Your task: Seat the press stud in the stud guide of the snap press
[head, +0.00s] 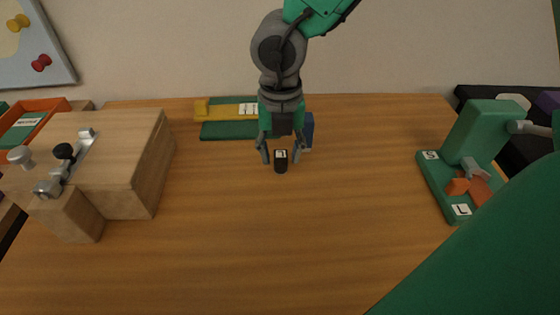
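A small black block with a white-marked top (281,161), which may be the press stud, stands on the table below my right gripper. My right gripper (281,157) points down, its fingers spread to either side of the block with a gap showing on each side. The green snap press (483,132) stands at the right of the table, with a grey lever and a base labelled S and L. Orange parts (458,187) sit on its base; I cannot tell which part is the stud guide. My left gripper is not in view.
A wooden box with metal clamps (95,150) stands at the left. A green and yellow fixture (228,130) lies at the back, and a blue object (307,130) stands partly hidden behind my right gripper. The table's front middle is clear.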

